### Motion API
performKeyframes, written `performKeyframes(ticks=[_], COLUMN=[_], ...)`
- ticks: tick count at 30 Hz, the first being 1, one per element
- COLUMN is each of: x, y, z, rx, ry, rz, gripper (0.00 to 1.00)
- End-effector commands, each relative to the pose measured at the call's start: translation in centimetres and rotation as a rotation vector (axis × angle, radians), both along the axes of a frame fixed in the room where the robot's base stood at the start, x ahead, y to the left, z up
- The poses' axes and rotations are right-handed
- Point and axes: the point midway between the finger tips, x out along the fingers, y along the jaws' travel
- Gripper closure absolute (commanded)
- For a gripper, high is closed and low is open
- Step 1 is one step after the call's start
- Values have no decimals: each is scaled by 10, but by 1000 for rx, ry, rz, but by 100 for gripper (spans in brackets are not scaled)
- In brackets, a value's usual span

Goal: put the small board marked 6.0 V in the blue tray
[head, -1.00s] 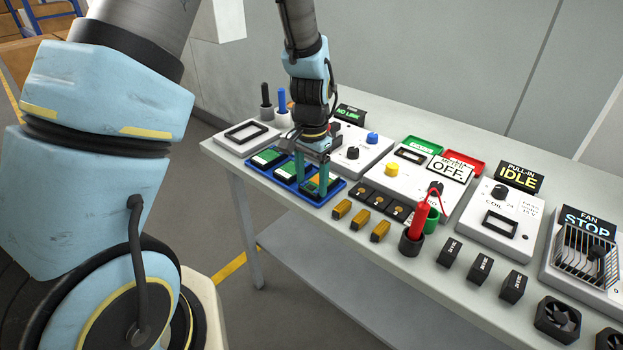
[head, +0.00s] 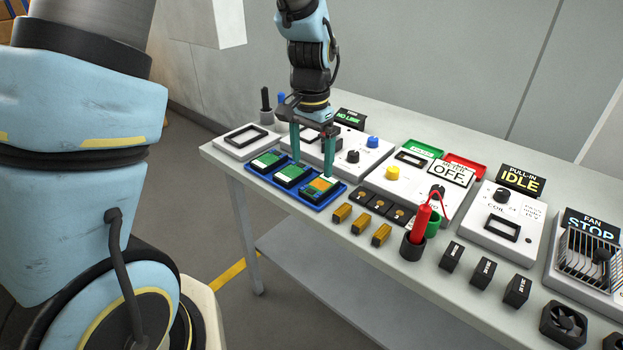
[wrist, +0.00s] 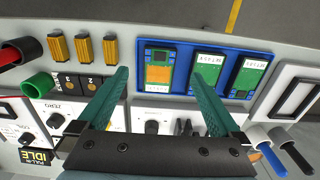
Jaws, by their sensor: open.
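The blue tray (head: 282,191) lies at the table's front left and holds three small boards side by side. The board with an orange panel (head: 320,186) lies in the right compartment, flat as far as I can see. The middle board (head: 291,174) and the left board (head: 267,160) are green with pale labels. In the wrist view the orange-panel board (wrist: 158,73) is at the tray's left end; the markings are too small to read surely. My gripper (head: 312,167) is open and empty, fingers pointing down above the tray's back side. It also shows in the wrist view (wrist: 160,70).
Several brown-yellow blocks (head: 361,224) stand right of the tray. A white panel with knobs (head: 362,150) lies behind it, and a white framed box (head: 247,140) to its left. A red-handled probe in a dark cup (head: 414,246) stands further right.

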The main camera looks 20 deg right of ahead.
Motion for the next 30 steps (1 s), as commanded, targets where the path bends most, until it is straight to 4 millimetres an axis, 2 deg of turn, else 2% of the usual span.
performKeyframes(ticks=[3,7,15,18,20,23,26,27,30], x=[0,1,0,3,8,17,19,18,7], y=[0,0,1,10,27,73,132,155,204], z=[23,40,51,51,51,49,46,44,39], rx=[-4,-3,1,-2,-6,-20,-38,-45,-59], ry=[-3,-1,0,-1,-6,-19,-41,-50,-73], rz=[1,2,2,30,80,225,415,493,670], gripper=[0,0,0,0,0,0,0,0,0])
